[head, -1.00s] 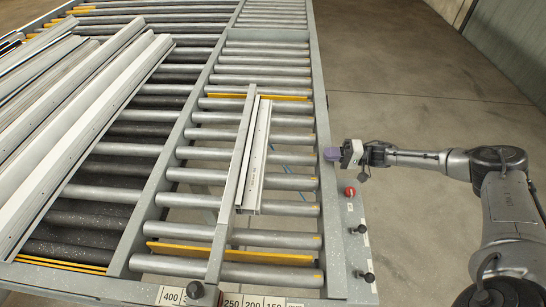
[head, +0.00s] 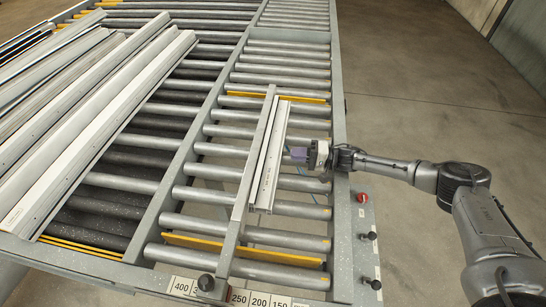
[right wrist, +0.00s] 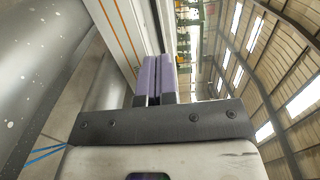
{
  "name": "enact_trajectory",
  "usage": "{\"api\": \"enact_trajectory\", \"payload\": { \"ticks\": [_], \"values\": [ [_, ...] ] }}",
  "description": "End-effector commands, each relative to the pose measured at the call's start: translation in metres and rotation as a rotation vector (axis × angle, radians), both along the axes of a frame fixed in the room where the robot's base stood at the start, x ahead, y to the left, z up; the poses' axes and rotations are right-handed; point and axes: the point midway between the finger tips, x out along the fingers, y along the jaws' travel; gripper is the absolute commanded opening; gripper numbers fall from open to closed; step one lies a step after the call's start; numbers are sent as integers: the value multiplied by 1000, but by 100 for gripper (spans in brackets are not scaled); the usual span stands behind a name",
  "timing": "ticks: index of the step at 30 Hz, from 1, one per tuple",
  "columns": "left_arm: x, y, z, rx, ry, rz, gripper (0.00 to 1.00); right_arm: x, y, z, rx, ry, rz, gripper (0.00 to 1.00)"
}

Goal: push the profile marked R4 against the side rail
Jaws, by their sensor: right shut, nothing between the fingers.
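A light metal profile (head: 273,155) lies lengthwise on the rollers in the head view. Its small marking is too small to read. A long grey bar, which looks like the side rail (head: 243,188), runs along its left side; whether the two touch I cannot tell. My right gripper (head: 290,155) has its purple fingers close to the profile's right side, around mid-length. Contact is unclear. My left gripper is not in view.
Several long profiles (head: 95,125) lie on the rollers at the left. Yellow strips (head: 240,250) cross between rollers before and behind the profile. The grey right frame (head: 342,220) carries a red button (head: 362,198) and black knobs. Rollers right of the profile are mostly clear.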

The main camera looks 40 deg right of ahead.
Motion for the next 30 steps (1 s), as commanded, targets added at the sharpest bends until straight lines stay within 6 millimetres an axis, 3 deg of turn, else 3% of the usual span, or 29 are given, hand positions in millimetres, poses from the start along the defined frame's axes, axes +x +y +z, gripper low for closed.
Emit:
{"api": "enact_trajectory", "payload": {
  "ticks": [8,18,30],
  "values": [
    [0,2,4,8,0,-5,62,37,37,1,1,-1,1,0],
    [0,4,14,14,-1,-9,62,35,70,1,0,0,0,0],
    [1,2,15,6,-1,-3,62,35,75,0,-1,1,0,0]
  ]
}}
